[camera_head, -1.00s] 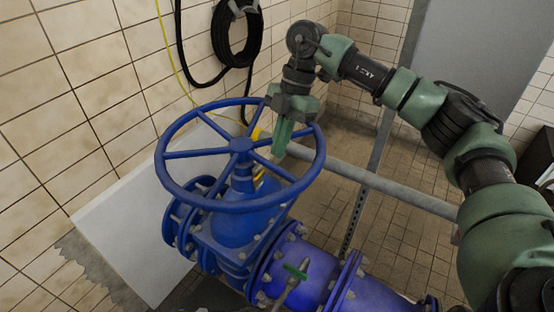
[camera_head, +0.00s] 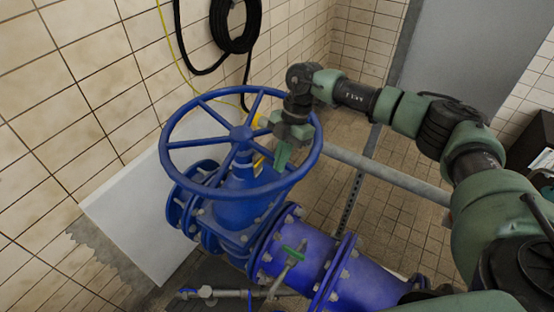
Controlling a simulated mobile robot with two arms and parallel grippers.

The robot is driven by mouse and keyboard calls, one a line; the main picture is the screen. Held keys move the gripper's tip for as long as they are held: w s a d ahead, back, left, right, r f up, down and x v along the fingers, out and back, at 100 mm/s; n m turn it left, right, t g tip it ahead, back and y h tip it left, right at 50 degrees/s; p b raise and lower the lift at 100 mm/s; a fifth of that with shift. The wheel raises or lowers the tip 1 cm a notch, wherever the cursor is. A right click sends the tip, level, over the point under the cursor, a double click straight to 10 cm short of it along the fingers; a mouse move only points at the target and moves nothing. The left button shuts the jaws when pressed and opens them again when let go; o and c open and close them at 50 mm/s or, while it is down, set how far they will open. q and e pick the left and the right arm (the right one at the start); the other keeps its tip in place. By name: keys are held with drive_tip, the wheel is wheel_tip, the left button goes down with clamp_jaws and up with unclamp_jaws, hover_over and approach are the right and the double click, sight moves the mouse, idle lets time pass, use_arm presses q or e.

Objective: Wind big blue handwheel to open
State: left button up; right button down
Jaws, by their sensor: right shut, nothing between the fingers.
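The big blue handwheel (camera_head: 241,133) sits on top of a blue valve body (camera_head: 240,205), left of the picture's middle. Its rim and several spokes show clearly. My right gripper (camera_head: 281,160) points down at the right part of the wheel. Its green fingers are shut with nothing between them and appear to reach into the gap between spokes, inside the rim. I cannot tell whether they touch a spoke or the rim. My left gripper does not show.
A blue flanged pipe (camera_head: 305,255) with a small green-handled valve (camera_head: 294,254) runs toward the lower right. A grey rail (camera_head: 385,173) passes behind my right arm. A black hose (camera_head: 236,25) hangs on the tiled wall. A pale panel (camera_head: 140,220) leans at left.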

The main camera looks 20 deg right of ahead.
drive_tip(key=shift+w+d+f+b, duration=0.15)
drive_tip(key=shift+d+b, duration=0.2)
drive_tip(key=shift+b, duration=0.05)
drive_tip(key=d, duration=0.1)
drive_tip(key=w+d+n+b, duration=0.1)
drive_tip(key=d, duration=0.1)
drive_tip(key=shift+w+d, duration=0.2)
drive_tip(key=shift+d, duration=0.05)
drive_tip(key=shift+a, duration=0.1)
